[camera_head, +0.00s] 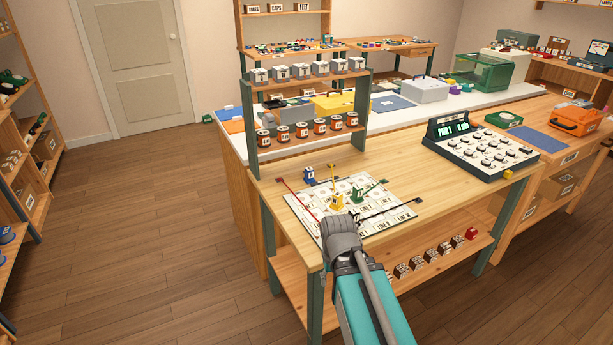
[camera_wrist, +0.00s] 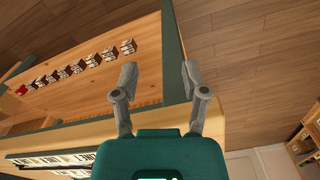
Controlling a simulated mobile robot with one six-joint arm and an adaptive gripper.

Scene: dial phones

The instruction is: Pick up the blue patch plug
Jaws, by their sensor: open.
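The blue patch plug (camera_head: 309,176) stands at the far left edge of the white patch board (camera_head: 376,190) on the wooden bench in the head view. A yellow plug (camera_head: 336,202) and a green plug (camera_head: 356,195) stand on the board. My gripper (camera_wrist: 158,78) is open and empty in the wrist view, by the bench's front edge. In the head view my arm's grey end is at the board's near edge, apart from the blue plug. The arm covers part of the board. The blue plug is not in the wrist view.
Red, yellow, green and black cords or strips lie across the board. A rack (camera_head: 250,130) of spools and small boxes stands behind it. A dial console (camera_head: 483,145) is at the right. Several small blocks sit on the lower shelf (camera_head: 450,270). Bare bench top lies between board and console.

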